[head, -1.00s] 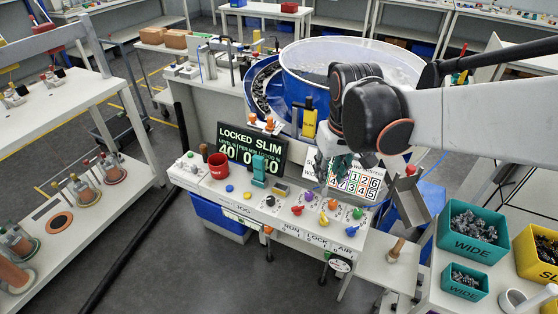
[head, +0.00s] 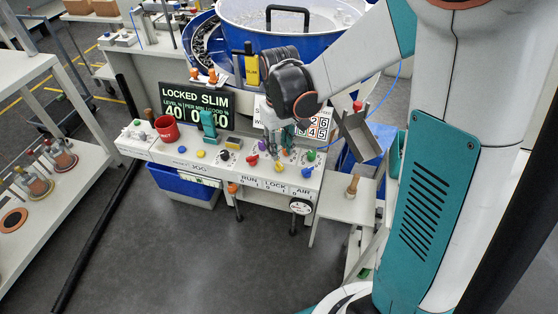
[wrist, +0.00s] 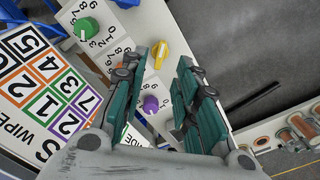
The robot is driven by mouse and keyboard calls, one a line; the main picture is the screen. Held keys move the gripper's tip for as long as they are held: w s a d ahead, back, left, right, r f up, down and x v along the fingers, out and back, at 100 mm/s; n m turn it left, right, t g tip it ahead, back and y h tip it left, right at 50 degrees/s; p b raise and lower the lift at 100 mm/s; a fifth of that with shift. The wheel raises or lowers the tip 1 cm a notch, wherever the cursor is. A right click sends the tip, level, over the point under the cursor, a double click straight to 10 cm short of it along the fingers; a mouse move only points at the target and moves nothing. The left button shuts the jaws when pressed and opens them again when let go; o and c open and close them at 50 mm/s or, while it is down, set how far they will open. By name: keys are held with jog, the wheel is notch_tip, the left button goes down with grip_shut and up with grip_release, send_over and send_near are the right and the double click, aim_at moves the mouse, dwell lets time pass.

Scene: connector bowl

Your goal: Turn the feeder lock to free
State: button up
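The yellow lever knob (head: 280,168) is in the front row of the white control panel, above the printed word LOCK. It also shows in the wrist view (wrist: 160,52), between and just beyond my fingertips. My gripper (head: 284,150) points down over the panel from behind this knob. In the wrist view my gripper (wrist: 160,68) is open, its two teal fingers apart with nothing between them. I cannot tell whether a fingertip touches the knob. The display (head: 194,103) reads LOCKED SLIM.
Close by are a purple knob (wrist: 150,104), a green knob (wrist: 87,28), a red knob (head: 252,160) and a blue knob (head: 307,171). A metal chute (head: 357,132) is to the right. The floor in front is clear.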

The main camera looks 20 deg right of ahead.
aim_at(279, 162)
jog(key=shift+f+b, duration=0.8)
jog(key=shift+f, duration=1.95)
jog(key=shift+c, duration=0.5)
grip_shut()
